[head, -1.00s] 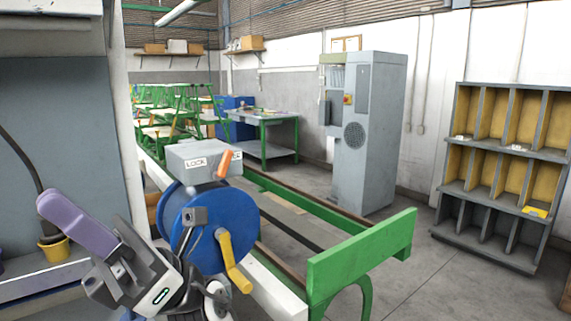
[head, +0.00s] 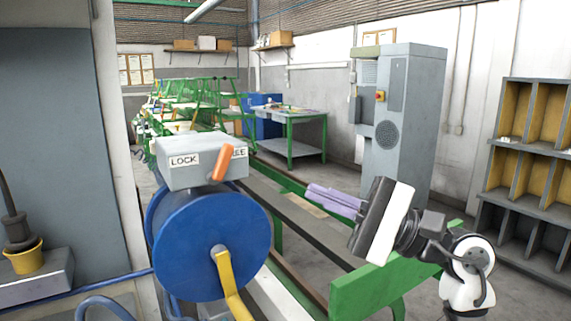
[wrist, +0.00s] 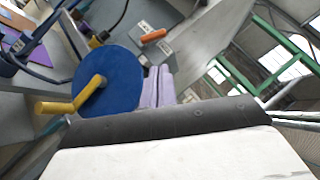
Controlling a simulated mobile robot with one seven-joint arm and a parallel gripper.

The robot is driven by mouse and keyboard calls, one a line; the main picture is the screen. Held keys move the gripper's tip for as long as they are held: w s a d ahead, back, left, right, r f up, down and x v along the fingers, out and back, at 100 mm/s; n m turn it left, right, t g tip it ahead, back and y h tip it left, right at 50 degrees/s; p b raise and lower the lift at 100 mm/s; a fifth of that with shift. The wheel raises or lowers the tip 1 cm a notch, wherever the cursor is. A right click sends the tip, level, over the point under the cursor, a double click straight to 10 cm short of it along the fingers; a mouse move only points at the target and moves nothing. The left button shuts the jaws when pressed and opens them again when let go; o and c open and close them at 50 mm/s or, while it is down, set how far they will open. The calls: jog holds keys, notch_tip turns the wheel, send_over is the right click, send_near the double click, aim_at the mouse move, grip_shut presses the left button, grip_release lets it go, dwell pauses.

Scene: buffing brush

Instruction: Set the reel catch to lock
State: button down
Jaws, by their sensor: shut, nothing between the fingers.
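The reel catch is an orange lever (head: 222,163) on a grey box (head: 180,174) above a blue reel (head: 212,245). The box has a LOCK label (head: 184,160) on the left and a second label, partly covered by the lever, ending in "EE" on the right. The lever tilts up towards that right label. My gripper (head: 310,193) is to the right of the box, apart from it, its purple fingers shut and empty. In the wrist view the lever (wrist: 154,36) lies beyond the fingers (wrist: 158,75).
A yellow crank (head: 228,285) sticks out of the reel's front. A green rail frame (head: 350,290) runs behind and right of the reel. A grey cabinet (head: 405,120) and shelf unit (head: 520,180) stand farther right. A yellow pot (head: 25,257) is at left.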

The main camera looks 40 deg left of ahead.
jog(key=shift+w+d+f+t, duration=0.15)
jog(key=shift+w+d+t, duration=0.2)
jog(key=shift+w, duration=0.25)
jog(key=shift+w+d+f+t, duration=0.15)
jog(key=shift+w+d+t, duration=0.1)
jog(key=shift+w+t, duration=0.25)
jog(key=shift+a, duration=0.1)
jog(key=p, duration=0.4)
send_near(220, 162)
jog(key=w+a, duration=0.2)
jog(key=a, duration=0.1)
jog(key=w+a+r, duration=0.1)
jog(key=a, duration=0.1)
jog(key=shift+w, duration=0.4)
jog(key=s+p, duration=0.1)
jog(key=s+a+r+p, duration=0.1)
jog(key=s, duration=0.1)
jog(key=shift+s+a, duration=0.1)
jog(key=shift+a, duration=0.05)
